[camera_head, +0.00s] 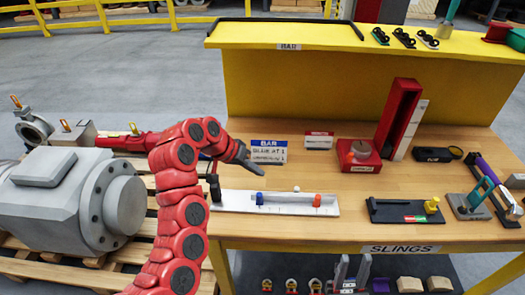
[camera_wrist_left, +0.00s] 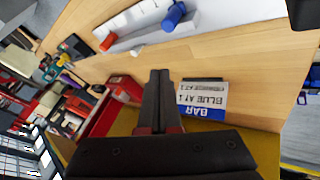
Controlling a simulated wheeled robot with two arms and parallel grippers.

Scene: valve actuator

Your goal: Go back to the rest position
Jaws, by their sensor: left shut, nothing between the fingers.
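My left gripper (camera_head: 250,165) is at the end of the red arm, above the left part of the wooden bench, in front of the BAR sign (camera_head: 268,150). Its black fingers (camera_wrist_left: 159,74) are shut together with nothing between them in the left wrist view. A white bar fixture (camera_head: 230,201) with a blue knob (camera_head: 260,198) and an orange knob (camera_head: 317,200) lies in front of the gripper, apart from it. The blue knob (camera_wrist_left: 173,15) and the sign (camera_wrist_left: 203,98) also show in the left wrist view. My right gripper is not in view.
A grey valve actuator (camera_head: 60,200) sits on a wooden pallet at the left, beside my arm. The bench (camera_head: 300,232) also holds a red-based round part (camera_head: 358,155), a tall red holder (camera_head: 398,118) and a black plate (camera_head: 395,211). A yellow shelf (camera_head: 350,80) rises behind.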

